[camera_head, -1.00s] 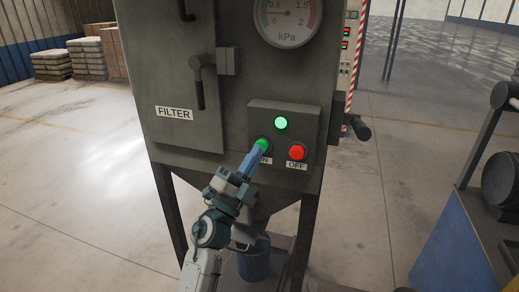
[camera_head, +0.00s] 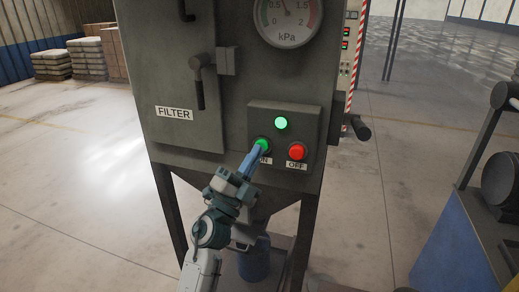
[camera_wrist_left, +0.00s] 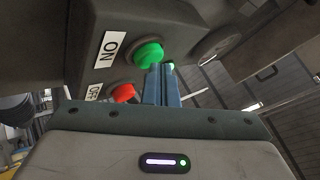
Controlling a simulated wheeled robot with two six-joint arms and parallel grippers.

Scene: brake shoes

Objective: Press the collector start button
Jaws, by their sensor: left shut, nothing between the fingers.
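The collector is a grey cabinet (camera_head: 228,120) with a small control box (camera_head: 310,118) on its front. The green ON button (camera_head: 263,143) sits at the box's lower left, and a green lamp (camera_head: 281,123) glows above it. The red OFF button (camera_head: 297,152) is to its right. My left gripper (camera_head: 257,151) is shut and empty, its blue fingertips at the ON button's lower edge and partly covering the ON label. In the left wrist view the fingers (camera_wrist_left: 161,85) reach up to the green button (camera_wrist_left: 149,55); I cannot tell whether they touch. My right gripper is not in view.
A round kPa gauge (camera_head: 288,18) is above the control box. The filter door with its handle (camera_head: 198,85) is at left. A blue bucket (camera_head: 254,262) stands below the cabinet. A cart with dark machinery (camera_head: 500,185) stands at right.

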